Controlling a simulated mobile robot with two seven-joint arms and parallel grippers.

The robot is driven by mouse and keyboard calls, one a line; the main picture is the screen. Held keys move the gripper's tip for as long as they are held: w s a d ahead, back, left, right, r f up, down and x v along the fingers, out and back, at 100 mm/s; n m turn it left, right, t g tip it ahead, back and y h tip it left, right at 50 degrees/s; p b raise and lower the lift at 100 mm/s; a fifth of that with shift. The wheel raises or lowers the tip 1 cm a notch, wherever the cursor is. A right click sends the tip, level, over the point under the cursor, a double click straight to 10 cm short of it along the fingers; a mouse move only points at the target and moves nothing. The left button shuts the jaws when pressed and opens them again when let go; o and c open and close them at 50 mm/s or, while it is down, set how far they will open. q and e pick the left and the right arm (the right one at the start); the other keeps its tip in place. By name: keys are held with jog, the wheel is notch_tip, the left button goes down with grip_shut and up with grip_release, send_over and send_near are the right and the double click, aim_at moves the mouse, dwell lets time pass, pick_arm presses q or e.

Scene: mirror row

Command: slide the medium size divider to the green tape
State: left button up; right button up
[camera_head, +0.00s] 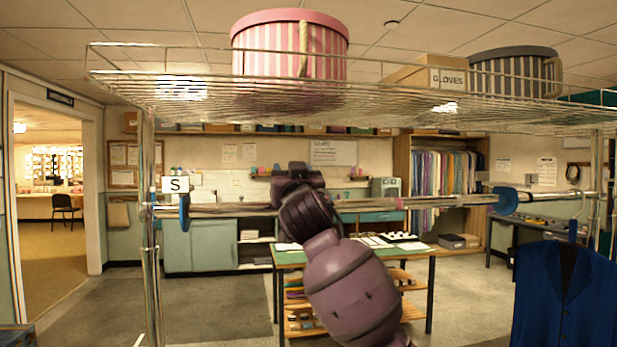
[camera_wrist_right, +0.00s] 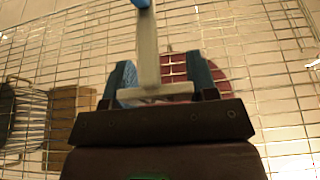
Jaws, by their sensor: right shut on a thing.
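My right gripper (camera_head: 298,170) is raised at the rail (camera_head: 235,208) in the head view, and my arm hides part of the rail. In the right wrist view the gripper (camera_wrist_right: 160,85) is shut on a pale, T-shaped part of a divider (camera_wrist_right: 149,50) with a blue piece at its top. Its size letter does not show. A blue divider with a white S sign (camera_head: 175,185) hangs at the rail's left. Another blue divider (camera_head: 505,200) is at the right. I cannot make out green tape on the rail; a pinkish band (camera_head: 400,203) shows. My left gripper is not in view.
A wire shelf (camera_head: 350,95) spans above the rail, carrying a pink striped box (camera_head: 290,45), a gloves box (camera_head: 425,77) and a dark striped basket (camera_head: 515,72). A blue garment (camera_head: 565,295) hangs at the right. A green-topped table (camera_head: 290,258) stands behind.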

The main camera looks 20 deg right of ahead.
jog(key=shift+a, duration=0.2)
jog(key=o, duration=1.3)
jog(key=b+v, duration=0.2)
jog(key=v, duration=0.8)
jog(key=shift+s+f, duration=0.25)
jog(key=shift+s, duration=0.05)
